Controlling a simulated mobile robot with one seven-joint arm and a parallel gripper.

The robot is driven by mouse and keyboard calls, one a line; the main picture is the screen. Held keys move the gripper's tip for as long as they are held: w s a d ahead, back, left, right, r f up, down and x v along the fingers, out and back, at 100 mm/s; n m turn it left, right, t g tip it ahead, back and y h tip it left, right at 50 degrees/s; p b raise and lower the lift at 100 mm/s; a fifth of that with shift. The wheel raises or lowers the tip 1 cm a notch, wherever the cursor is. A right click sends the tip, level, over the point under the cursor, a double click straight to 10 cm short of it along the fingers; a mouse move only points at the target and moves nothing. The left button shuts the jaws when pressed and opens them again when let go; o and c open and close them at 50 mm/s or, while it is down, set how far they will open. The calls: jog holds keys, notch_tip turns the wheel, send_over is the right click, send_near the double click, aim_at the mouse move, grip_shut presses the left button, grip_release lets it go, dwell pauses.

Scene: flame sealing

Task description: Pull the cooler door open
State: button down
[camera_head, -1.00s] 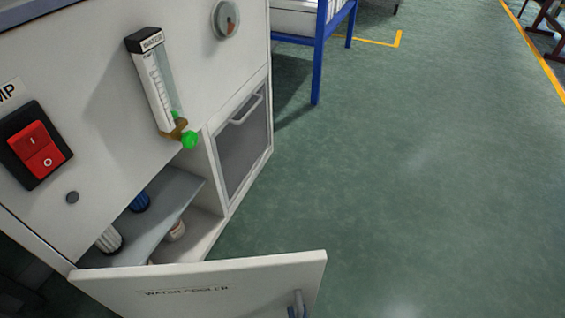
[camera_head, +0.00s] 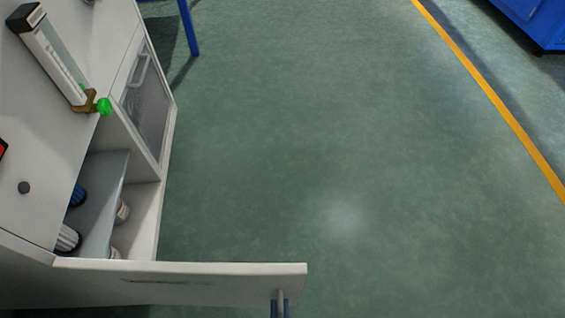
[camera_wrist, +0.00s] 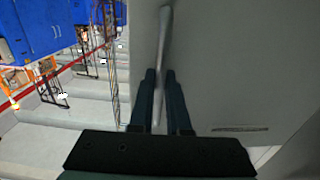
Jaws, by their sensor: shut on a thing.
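The white cooler door (camera_head: 200,284) stands swung well out from the cabinet (camera_head: 147,215) in the head view, its opening uncovered. Its bar handle (camera_head: 281,297) is near the door's free edge at the bottom of the picture. My gripper is shut on this handle (camera_wrist: 165,35), which runs up from between its two dark fingers (camera_wrist: 160,85) in the wrist view. The door's face (camera_wrist: 235,60) fills the right of that view. In the head view only a small part of my gripper shows at the handle.
Inside the cabinet are a grey shelf (camera_head: 100,200), blue and white ribbed knobs, and small containers (camera_head: 122,212). A second door with a window (camera_head: 146,100) is shut. The green floor to the right is clear.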

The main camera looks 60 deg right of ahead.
jog(key=shift+a, duration=0.2)
jog(key=c, duration=1.2)
grip_release()
jog(key=shift+o, duration=0.2)
jog(key=p+v, duration=0.2)
jog(key=v, duration=1.1)
